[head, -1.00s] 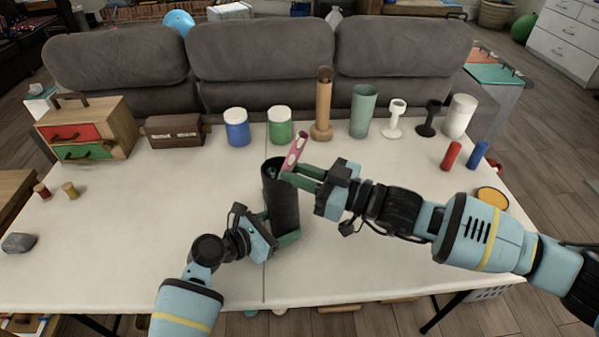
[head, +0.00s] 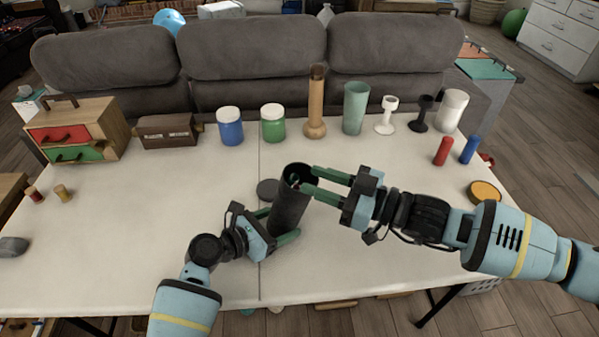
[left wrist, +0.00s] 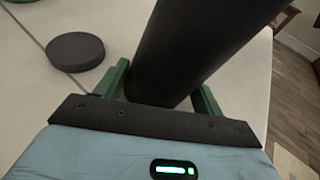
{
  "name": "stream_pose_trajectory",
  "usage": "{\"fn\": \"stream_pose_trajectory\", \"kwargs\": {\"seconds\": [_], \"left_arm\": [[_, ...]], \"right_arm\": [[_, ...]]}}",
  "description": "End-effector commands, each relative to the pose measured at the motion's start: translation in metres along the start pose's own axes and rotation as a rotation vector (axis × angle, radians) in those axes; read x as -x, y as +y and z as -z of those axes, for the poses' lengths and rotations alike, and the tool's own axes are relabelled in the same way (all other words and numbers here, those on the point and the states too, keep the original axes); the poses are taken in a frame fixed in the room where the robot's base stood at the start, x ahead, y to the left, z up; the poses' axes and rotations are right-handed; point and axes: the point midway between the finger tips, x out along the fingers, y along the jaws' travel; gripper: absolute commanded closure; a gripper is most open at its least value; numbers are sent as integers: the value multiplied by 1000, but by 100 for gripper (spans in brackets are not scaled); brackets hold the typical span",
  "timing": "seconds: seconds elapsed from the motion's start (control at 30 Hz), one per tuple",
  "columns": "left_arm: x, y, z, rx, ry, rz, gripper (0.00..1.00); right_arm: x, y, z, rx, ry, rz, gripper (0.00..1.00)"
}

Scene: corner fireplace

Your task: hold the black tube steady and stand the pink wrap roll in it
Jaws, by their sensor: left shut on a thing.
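The black tube (head: 288,210) is near the table's front middle, its open mouth leaning to the right in the head view. My left gripper (head: 278,240) is shut around its lower part; in the left wrist view the tube (left wrist: 190,50) stands between the green fingers (left wrist: 160,88). My right gripper (head: 309,179) is open, its fingers apart at the right side of the tube's mouth.
A black disc (head: 268,190) lies just left of the tube. Blue (head: 230,127) and green (head: 273,124) jars, a wooden vase (head: 316,105) and a green cup (head: 355,110) stand along the back. Red (head: 443,151) and blue (head: 469,150) cylinders stand at right. The front left table is clear.

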Motion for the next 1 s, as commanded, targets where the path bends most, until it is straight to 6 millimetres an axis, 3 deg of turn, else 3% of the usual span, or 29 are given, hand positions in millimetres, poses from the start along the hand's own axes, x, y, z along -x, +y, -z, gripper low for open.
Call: {"fn": "stream_pose_trajectory", "kwargs": {"seconds": [0.03,0.13,0.23,0.4,1.0], "left_arm": [[2,3,6,9,6,-9,44],[3,5,7,11,8,-12,42],[3,6,7,10,9,-13,51],[3,5,5,6,7,-12,52],[3,5,2,3,3,-12,52]], "right_arm": [[16,2,-17,-9,-36,-13,58],[33,1,-13,-6,-28,-11,58],[46,0,-8,-3,-17,-7,58],[60,-1,-1,1,-3,-3,58],[63,-1,4,4,7,1,58]]}}
